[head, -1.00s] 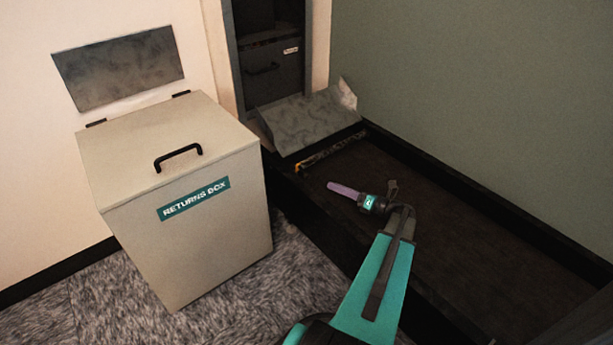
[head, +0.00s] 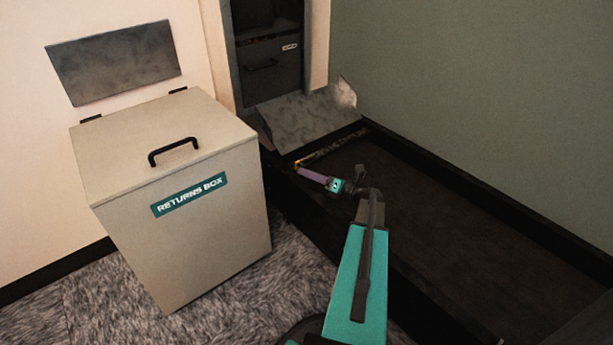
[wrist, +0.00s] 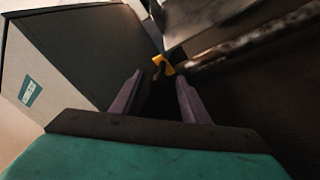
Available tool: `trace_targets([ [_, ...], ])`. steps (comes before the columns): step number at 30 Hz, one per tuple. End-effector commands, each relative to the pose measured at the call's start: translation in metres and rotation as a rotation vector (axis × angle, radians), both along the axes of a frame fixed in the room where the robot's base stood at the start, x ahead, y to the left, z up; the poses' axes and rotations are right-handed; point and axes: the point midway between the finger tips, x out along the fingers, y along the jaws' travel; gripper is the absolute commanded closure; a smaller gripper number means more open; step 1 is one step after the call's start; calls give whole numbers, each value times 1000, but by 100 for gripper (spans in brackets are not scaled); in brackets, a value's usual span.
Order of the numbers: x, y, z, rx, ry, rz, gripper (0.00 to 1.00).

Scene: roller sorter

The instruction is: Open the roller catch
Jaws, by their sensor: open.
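The roller catch appears to be the small yellow piece (wrist: 164,66) at the left end of the dark roller (wrist: 250,36), just below the grey chute lip. In the head view the yellow piece (head: 298,163) is tiny beside the tip of my gripper (head: 302,170). In the wrist view my gripper (wrist: 160,92) is open, with its two purple fingers apart and nothing between them. The yellow piece lies just beyond the fingertips, roughly in line with the gap. I cannot tell whether a finger touches it.
The beige returns box (head: 185,240) with a black handle (head: 173,151) stands left of my arm. The grey chute plate (head: 305,120) is above the roller. The dark trough (head: 440,225) stretches right, bordered by a black rim and green wall.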

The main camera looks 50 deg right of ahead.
Motion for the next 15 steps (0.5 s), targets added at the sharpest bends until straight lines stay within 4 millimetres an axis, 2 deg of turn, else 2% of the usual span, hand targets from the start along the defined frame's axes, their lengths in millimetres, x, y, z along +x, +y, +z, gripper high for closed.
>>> trace_targets([
  [5, 11, 3, 0, -1, -1, 2, 59],
  [15, 12, 3, 1, 0, 0, 1, 60],
])
